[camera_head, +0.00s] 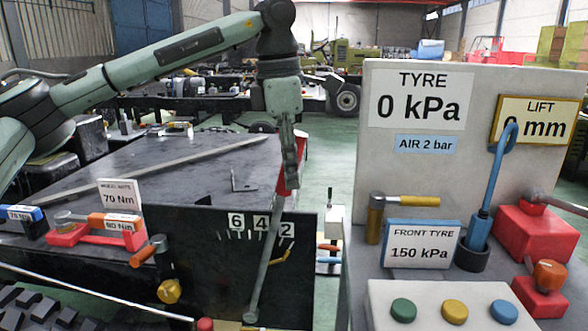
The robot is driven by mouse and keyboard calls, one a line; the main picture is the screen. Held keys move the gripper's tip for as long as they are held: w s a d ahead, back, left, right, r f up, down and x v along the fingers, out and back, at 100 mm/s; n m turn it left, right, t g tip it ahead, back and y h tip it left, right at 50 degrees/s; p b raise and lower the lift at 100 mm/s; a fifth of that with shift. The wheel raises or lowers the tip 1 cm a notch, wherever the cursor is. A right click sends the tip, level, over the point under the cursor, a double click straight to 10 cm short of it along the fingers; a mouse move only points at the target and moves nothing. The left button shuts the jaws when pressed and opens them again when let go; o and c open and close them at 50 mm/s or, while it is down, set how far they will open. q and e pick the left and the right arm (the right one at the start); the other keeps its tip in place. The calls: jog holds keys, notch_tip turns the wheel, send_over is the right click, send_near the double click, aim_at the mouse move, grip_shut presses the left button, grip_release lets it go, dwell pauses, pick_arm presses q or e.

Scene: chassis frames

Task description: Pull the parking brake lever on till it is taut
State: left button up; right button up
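The parking brake lever (263,262) is a grey rod pivoting low on the dark chassis side plate. It leans to the right and passes in front of a number scale (260,222) reading 6, 4, 2, near the 2. Its red grip (281,185) is at the top. My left gripper (290,184) points down from above, with its fingers at the red grip and overlapping it in the picture. The fingers are seen edge-on, so whether they are closed on the grip is hidden. My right gripper is out of view.
A grey panel (470,80) with pressure and lift signs stands to the right, with a bench holding a blue-handled tool (490,190), red blocks (535,235) and coloured buttons (454,311). An orange-handled tool (147,251) is left of the lever. Green floor shows between chassis and panel.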

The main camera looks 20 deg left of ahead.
pick_arm(q)
jog(key=o, duration=0.3)
jog(key=shift+o, duration=0.2)
notch_tip(320, 180, up, 12)
jog(key=s, duration=0.1)
jog(key=shift+a, duration=0.4)
